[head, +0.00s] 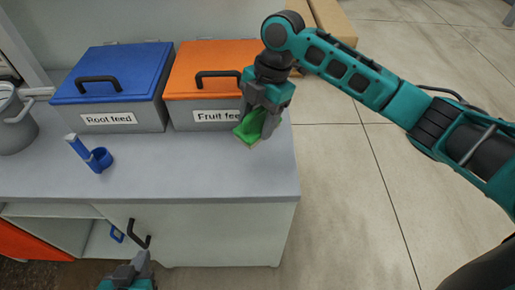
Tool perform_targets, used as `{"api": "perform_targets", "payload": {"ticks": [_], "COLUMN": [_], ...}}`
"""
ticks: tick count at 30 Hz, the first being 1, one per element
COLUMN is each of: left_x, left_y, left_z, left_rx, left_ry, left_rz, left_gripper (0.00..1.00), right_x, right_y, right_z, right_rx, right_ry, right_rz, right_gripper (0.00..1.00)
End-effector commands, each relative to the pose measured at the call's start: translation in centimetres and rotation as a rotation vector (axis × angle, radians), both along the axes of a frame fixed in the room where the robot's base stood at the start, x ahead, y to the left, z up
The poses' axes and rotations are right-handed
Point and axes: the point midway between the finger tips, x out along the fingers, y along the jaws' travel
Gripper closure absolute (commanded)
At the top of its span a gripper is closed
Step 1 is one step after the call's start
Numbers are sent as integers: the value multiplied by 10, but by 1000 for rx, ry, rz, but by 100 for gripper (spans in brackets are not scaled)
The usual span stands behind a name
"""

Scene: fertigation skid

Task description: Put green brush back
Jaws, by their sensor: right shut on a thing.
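The green brush (248,128) is in my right gripper (262,108), in front of the right end of the orange-lidded bin. My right gripper is shut on it, and the fingers hide part of its top. The brush hangs tilted near the right edge of the counter; I cannot tell whether it touches the top. My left gripper (130,270) is at the bottom of the head view, below the counter front.
A blue-lidded "Root feed" bin (113,85) and an orange-lidded bin (212,82) stand on the grey counter (200,172). A blue scoop-like holder (100,159) and a grey pot (15,128) are at left. A cabinet handle (138,235) is below. The counter's front middle is clear.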

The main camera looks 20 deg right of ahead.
Motion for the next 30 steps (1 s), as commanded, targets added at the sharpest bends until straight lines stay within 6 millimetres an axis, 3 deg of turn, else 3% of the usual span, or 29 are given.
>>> {"api": "perform_targets", "payload": {"ticks": [1, 6, 14, 20, 30], "left_x": [0, 0, 1, 3, 4], "left_y": [0, 0, 0, 0, 0], "left_z": [-2, -4, -5, -7, -6], "left_rx": [0, 0, 1, 0, 0], "left_ry": [0, 0, -2, -7, -8], "left_rz": [0, 0, 0, 0, 0], "left_gripper": [100, 100, 100, 100, 100], "right_x": [-1, -1, 0, 0, 0], "right_y": [0, 0, 0, 0, 0], "right_z": [-16, -47, -66, -96, -101], "right_rx": [-1, -1, -1, 0, 0], "right_ry": [4, 1, 1, 2, -2], "right_rz": [-2, -1, -1, -2, 1], "right_gripper": [74, 74, 74, 74, 74]}}
